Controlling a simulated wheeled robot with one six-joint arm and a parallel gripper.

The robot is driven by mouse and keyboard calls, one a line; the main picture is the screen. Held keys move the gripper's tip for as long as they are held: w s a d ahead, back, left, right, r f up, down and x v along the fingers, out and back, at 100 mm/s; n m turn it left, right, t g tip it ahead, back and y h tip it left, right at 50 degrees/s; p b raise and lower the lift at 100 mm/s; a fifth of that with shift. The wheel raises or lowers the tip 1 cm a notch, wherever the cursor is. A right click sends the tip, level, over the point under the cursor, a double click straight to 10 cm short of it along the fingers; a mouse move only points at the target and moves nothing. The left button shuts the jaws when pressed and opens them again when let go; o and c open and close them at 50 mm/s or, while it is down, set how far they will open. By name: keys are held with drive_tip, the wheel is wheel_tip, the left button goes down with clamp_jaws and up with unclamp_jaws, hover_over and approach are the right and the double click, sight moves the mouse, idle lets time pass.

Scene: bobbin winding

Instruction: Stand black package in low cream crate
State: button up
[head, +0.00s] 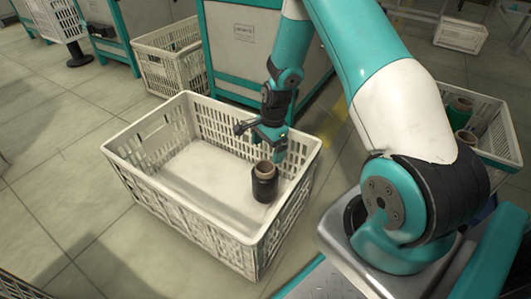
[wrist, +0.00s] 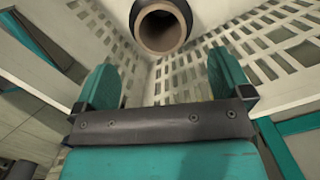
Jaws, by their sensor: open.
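The black package (head: 265,187), a dark winding on a brown tube, stands upright on the floor of the low cream crate (head: 190,222), near its right wall. My gripper (head: 277,150) is over the crate, above and a little behind the package, apart from it. In the wrist view, my gripper's two teal fingers (wrist: 165,75) are spread with nothing between them. The package's open tube end (wrist: 161,30) shows beyond the fingertips, cut by the top edge. The crate's slotted walls (wrist: 195,75) surround it.
Another cream crate (head: 170,65) stands behind, beside a teal-and-white cabinet (head: 240,45). At the right, a crate (head: 490,120) holds green packages (head: 461,104). The left part of the low crate's floor is bare.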

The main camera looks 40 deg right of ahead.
drive_tip(key=s+a+r+n+y+p, duration=0.1)
drive_tip(key=s+a+r+n, duration=0.1)
drive_tip(key=a+r+n, duration=0.65)
drive_tip(key=s+a+r+n+p, duration=0.15)
drive_tip(key=a+r, duration=0.35)
drive_tip(key=r, duration=0.8)
drive_tip(key=s+a+r+n, duration=0.5)
drive_tip(key=s+n, duration=0.3)
drive_tip(key=s, duration=0.1)
drive_tip(key=s+a+r+n+y, duration=0.1)
drive_tip(key=s+a+r+n, duration=0.4)
drive_tip(key=s, duration=0.5)
drive_tip(key=r+n+b, duration=0.1)
drive_tip(key=n, duration=0.1)
drive_tip(key=shift+a+r+n, duration=0.15)
drive_tip(key=shift+n, duration=0.25)
